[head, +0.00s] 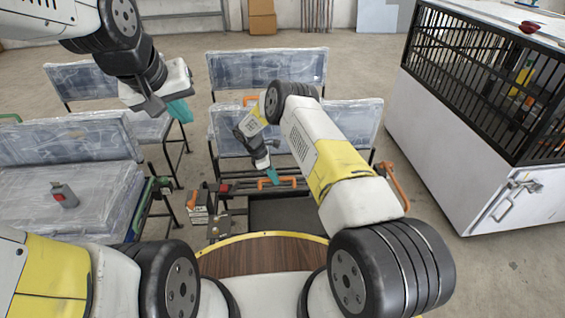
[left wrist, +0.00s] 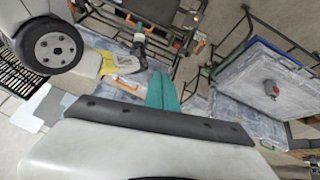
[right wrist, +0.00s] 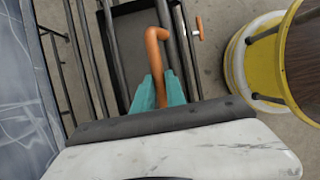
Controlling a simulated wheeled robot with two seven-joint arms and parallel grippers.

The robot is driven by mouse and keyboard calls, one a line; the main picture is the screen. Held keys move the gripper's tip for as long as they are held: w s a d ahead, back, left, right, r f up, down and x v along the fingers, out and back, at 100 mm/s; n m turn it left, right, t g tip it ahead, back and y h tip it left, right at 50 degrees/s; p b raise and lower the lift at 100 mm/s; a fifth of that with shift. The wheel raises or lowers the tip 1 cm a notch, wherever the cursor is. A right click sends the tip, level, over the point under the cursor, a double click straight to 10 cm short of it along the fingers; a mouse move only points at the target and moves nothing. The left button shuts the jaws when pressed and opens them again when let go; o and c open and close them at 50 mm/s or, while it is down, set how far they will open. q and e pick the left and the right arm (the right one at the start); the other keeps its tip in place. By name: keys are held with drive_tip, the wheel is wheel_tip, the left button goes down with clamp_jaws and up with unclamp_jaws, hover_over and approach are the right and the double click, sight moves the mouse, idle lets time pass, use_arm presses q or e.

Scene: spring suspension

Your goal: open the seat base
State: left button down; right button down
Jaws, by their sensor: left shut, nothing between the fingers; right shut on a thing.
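My right gripper (head: 271,176) reaches down to a metal seat frame in the middle of the head view. In the right wrist view, its teal fingers (right wrist: 158,92) are shut on an orange bent handle (right wrist: 156,50). That handle (head: 288,180) lies along the frame's front bars in the head view. A dark tray (head: 283,213) sits under the bars. A plastic-wrapped seat back (head: 350,118) stands behind the frame. Which panel is the seat base is hard to tell. My left gripper (head: 181,110) is shut and empty, raised at the upper left; its teal fingers (left wrist: 163,92) touch nothing.
A wrapped seat at left holds a grey and red device (head: 64,195). Another orange handle (head: 395,186) is at the frame's right side. A white cabinet with black bars (head: 450,140) stands at right. Small boxes (head: 198,212) lie left of the tray. Concrete floor is open between.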

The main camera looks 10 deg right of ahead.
drive_tip(key=shift+w+d, duration=0.15)
drive_tip(key=shift+w, duration=0.1)
use_arm(q)
drive_tip(key=w+d+f+n+h, duration=0.1)
drive_tip(key=w+d+f+n, duration=0.2)
drive_tip(key=w+f, duration=0.65)
drive_tip(key=w+d+f+n+h, duration=0.1)
drive_tip(key=w+d+f+n, duration=0.2)
drive_tip(key=w+f, duration=0.65)
drive_tip(key=d+f+n+t+h, duration=0.3)
drive_tip(key=d+f+n+t, duration=0.1)
drive_tip(key=d+f+n, duration=1.3)
drive_tip(key=s+d+f+n+t+y, duration=0.2)
drive_tip(key=d+f+n, duration=0.2)
drive_tip(key=f+n, duration=0.1)
drive_tip(key=n+y, duration=0.4)
drive_tip(key=n, duration=0.2)
approach(290, 189)
drive_tip(key=x, duration=0.5)
drive_tip(key=shift+s+a+f, duration=0.15)
drive_tip(key=shift+a, duration=0.05)
drive_tip(key=shift+w+r, duration=0.2)
drive_tip(key=shift+w, duration=0.4)
drive_tip(key=shift+w+r, duration=0.2)
drive_tip(key=shift+w, duration=0.35)
drive_tip(key=shift+w+r, duration=0.2)
drive_tip(key=shift+w, duration=0.5)
